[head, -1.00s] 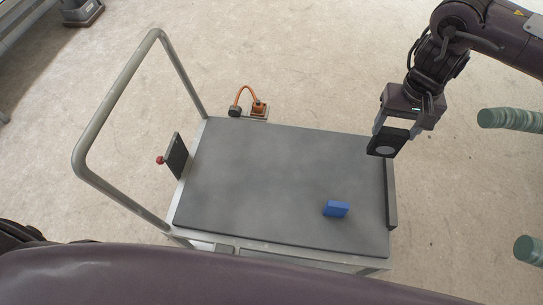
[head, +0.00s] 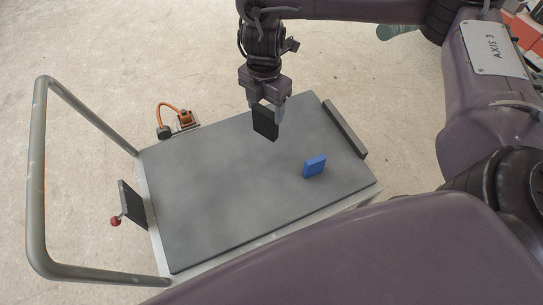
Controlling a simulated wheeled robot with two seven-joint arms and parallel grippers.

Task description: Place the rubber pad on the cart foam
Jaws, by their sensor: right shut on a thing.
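The black square rubber pad (head: 265,124) is upright in the head view, over the back part of the cart foam. My right gripper (head: 267,106) points down and is shut on its upper part. The pad's lower edge appears to be above the foam; the exact gap is hard to tell. The cart foam (head: 225,205) is a flat dark grey sheet covering the cart deck. A blue block (head: 315,166) stands on the foam, right of and nearer than the pad. My left gripper is not in view.
The cart's tall grey handle (head: 38,170) rises at the left. A dark upright plate (head: 133,204) with a red knob (head: 116,221) stands at the left edge. A dark raised bar (head: 345,128) borders the right end. An orange-handled fitting (head: 185,118) sits at the back edge. The foam's middle and left are clear.

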